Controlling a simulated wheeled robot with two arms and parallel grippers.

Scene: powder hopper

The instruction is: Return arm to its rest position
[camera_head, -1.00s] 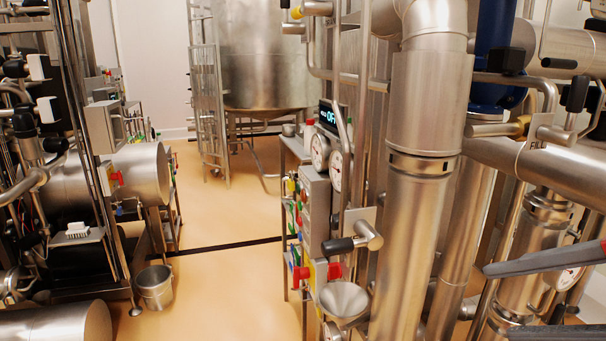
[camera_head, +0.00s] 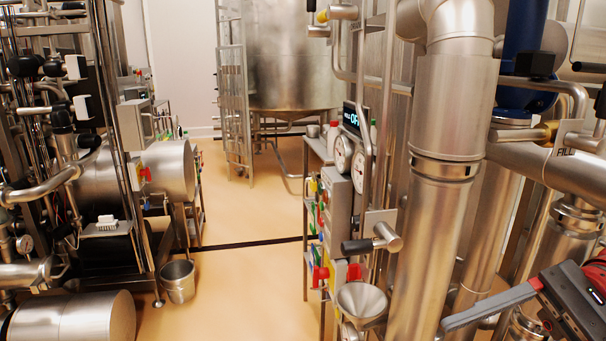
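My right gripper (camera_head: 490,310) shows at the lower right edge, with a dark body and a red part behind a grey finger. The finger points left and slightly down, in front of the lower part of the thick steel pipe (camera_head: 434,210). Only one finger shows clearly; the other seems to lie below the picture edge. No object shows in the gripper. My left arm and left gripper are not in view.
A steel funnel (camera_head: 362,302) and a handled valve (camera_head: 376,241) stand left of the pipe. Horizontal pipes (camera_head: 560,170) crowd the right. A bucket (camera_head: 178,281) stands on the floor by the left machinery (camera_head: 150,172). The tan floor aisle (camera_head: 245,275) between is clear.

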